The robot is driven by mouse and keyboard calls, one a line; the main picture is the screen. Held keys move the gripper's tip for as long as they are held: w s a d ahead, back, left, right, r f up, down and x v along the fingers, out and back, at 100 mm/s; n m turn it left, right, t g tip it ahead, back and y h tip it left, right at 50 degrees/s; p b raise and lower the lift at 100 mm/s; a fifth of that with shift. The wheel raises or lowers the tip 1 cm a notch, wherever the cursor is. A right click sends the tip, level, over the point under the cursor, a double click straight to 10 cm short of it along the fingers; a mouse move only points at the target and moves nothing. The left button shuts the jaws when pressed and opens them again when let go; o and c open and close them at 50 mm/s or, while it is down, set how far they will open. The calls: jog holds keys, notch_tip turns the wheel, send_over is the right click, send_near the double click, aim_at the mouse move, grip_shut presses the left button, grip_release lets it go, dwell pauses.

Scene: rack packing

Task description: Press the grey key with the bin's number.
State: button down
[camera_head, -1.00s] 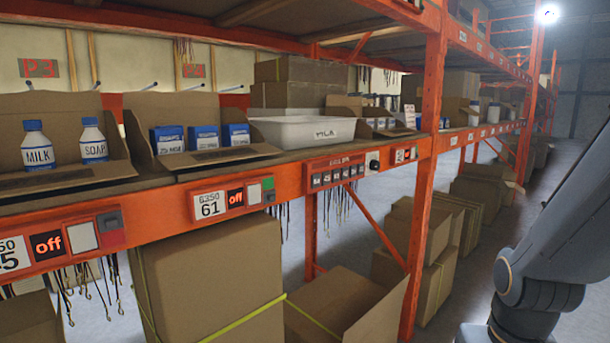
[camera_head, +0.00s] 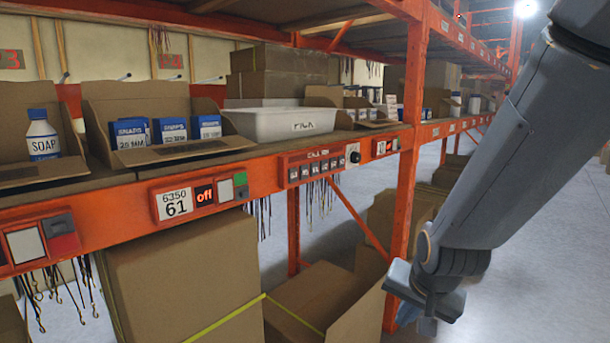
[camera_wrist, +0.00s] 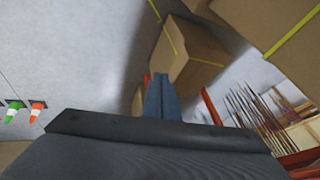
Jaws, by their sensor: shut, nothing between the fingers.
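The red call panel (camera_head: 318,164) is on the orange shelf beam, right of centre in the head view. It carries a row of small grey keys (camera_head: 316,169); their numbers are too small to read. A black round knob (camera_head: 354,157) is at its right. An open bin (camera_head: 160,150) with blue snap boxes stands on the shelf above the label 6350 61 (camera_head: 174,204). My gripper (camera_head: 418,320) hangs low at the right, apart from the panel and touching nothing visible. Its fingers (camera_wrist: 161,98) are together and empty in the wrist view.
An orange upright (camera_head: 403,190) stands between the panel and my arm. A white PICK tote (camera_head: 275,124) is on the shelf. Cartons (camera_head: 185,280) and an open box (camera_head: 325,310) stand below. Dark cords hang under the beam. Floor at right is clear.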

aim_at(304, 172)
jog(key=w+a+r+m+t+y, duration=0.1)
jog(key=w+a+r+m+t, duration=0.3)
jog(key=w, duration=0.3)
jog(key=w+a+r+m+t, duration=0.3)
jog(key=w+a+r+m, duration=0.1)
jog(key=w+r+m, duration=0.25)
jog(key=w+a+r+m+t, duration=0.2)
jog(key=r+m+t, duration=0.1)
jog(key=r+m, duration=0.1)
jog(key=w+a+r+m+t+b, duration=0.1)
jog(key=w+a+r+m+t, duration=0.1)
jog(key=r+m, duration=0.3)
notch_tip(304, 172, up, 2)
jog(key=shift+a+r+t+y+b, duration=0.2)
jog(key=shift+r+t+y+b, duration=0.1)
jog(key=shift+t, duration=0.2)
jog(key=shift+w+a, duration=0.1)
jog(key=shift+w, duration=0.05)
jog(key=w+a, duration=0.5)
jog(key=a, duration=0.1)
jog(key=shift+w+a, duration=0.15)
jog(key=shift+a, duration=0.25)
jog(key=shift+w+a+f+b, duration=0.1)
jog(key=shift+w+a+b, duration=0.15)
jog(key=shift+a+b, duration=0.1)
